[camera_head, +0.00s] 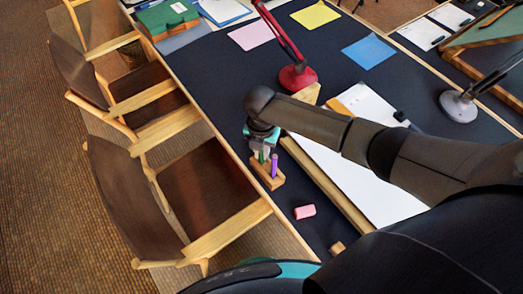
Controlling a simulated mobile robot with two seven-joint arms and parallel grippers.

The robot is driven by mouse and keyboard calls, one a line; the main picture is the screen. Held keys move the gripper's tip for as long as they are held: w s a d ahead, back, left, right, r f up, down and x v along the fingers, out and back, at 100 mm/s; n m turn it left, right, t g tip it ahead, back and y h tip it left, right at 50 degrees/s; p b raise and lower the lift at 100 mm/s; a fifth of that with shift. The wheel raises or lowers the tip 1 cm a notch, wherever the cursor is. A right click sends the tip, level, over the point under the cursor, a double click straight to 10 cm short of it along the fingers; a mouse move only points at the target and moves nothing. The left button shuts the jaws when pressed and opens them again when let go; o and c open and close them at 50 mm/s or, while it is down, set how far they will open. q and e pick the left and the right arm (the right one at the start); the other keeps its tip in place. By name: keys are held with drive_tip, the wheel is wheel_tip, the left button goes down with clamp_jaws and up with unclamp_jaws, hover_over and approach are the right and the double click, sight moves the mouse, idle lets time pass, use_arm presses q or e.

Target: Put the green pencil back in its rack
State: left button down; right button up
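A small wooden rack (267,179) stands on the dark table top near its left edge. A purple pencil (274,166) stands upright in it. The green pencil (262,157) shows as a short upright piece over the rack, just left of the purple one. My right gripper (262,150) points down directly above the rack, its fingers around or right beside the green pencil's upper part. The fingers are too small and partly hidden to tell whether they are shut on it. Whether the pencil's lower end sits in a hole cannot be told. My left gripper is out of view.
A drafting board with white paper (372,183) lies right of the rack. A pink eraser (305,211) and a small wooden block (337,248) lie in front. A red lamp (298,77) stands behind, a grey lamp (458,106) at right. Wooden chairs (205,190) line the left edge.

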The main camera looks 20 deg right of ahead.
drive_tip(key=o, duration=0.5)
drive_tip(key=shift+o, duration=0.2)
drive_tip(key=shift+r, duration=0.1)
wheel_tip(320, 180, up, 15)
drive_tip(key=p, duration=0.3)
idle(0.8)
